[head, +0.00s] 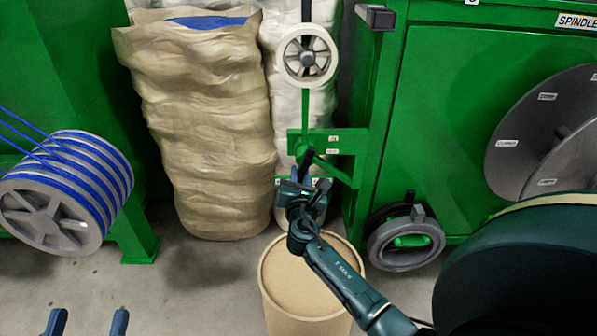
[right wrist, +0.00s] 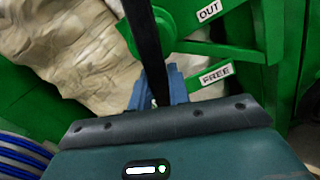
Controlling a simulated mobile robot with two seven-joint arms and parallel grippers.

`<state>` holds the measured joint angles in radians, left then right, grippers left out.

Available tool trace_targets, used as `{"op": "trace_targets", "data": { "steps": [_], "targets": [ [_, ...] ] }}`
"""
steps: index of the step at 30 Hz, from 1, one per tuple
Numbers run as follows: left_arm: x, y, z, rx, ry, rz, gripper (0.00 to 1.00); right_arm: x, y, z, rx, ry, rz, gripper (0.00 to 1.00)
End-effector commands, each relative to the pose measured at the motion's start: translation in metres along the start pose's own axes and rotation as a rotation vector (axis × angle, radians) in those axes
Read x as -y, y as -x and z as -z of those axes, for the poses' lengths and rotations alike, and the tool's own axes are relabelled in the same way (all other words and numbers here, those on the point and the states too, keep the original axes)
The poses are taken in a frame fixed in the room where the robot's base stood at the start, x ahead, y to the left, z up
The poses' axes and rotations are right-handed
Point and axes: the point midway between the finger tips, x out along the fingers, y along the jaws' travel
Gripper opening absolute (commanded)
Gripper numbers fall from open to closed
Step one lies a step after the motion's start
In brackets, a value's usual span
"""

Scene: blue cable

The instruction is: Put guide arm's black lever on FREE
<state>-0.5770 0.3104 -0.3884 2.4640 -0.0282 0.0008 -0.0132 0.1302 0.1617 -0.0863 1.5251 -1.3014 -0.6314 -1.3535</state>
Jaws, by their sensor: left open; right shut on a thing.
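The guide arm (head: 305,115) is a green upright with a pale wheel (head: 291,66) at its top. Its black lever (head: 307,160) is at the green pivot bracket low on the arm. In the right wrist view the black lever (right wrist: 147,45) runs down between the blue fingers. My right gripper (head: 306,190) is shut on it; the gripper (right wrist: 160,90) partly hides the lever's end. The FREE label (right wrist: 215,74) is just right of the fingers, and the OUT label (right wrist: 209,11) is higher up. My left gripper (head: 88,320) is open and empty at the bottom left.
A tall tan sack (head: 205,130) stands left of the guide arm. A round tan drum (head: 305,275) stands below my right gripper. A blue cable spool (head: 50,235) is at the left. The green spindle machine (head: 440,130) fills the right. Grey floor is clear at the lower left.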

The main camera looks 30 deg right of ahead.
Motion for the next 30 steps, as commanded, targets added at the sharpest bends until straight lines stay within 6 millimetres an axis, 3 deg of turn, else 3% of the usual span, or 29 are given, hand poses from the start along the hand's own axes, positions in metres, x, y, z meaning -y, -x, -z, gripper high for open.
{"op": "trace_targets", "data": {
  "steps": [18, 30],
  "targets": [
    [0.008, 0.008, 0.007, 0.114, -0.14, 0.032, 0.56, 0.019, -0.001, -0.012, 0.002, 0.539, 0.0, 0.0],
    [0.018, 0.011, 0.004, 0.252, -0.122, 0.066, 0.56, 0.028, -0.001, -0.015, 0.002, 0.758, 0.001, 0.0]
  ]
}}
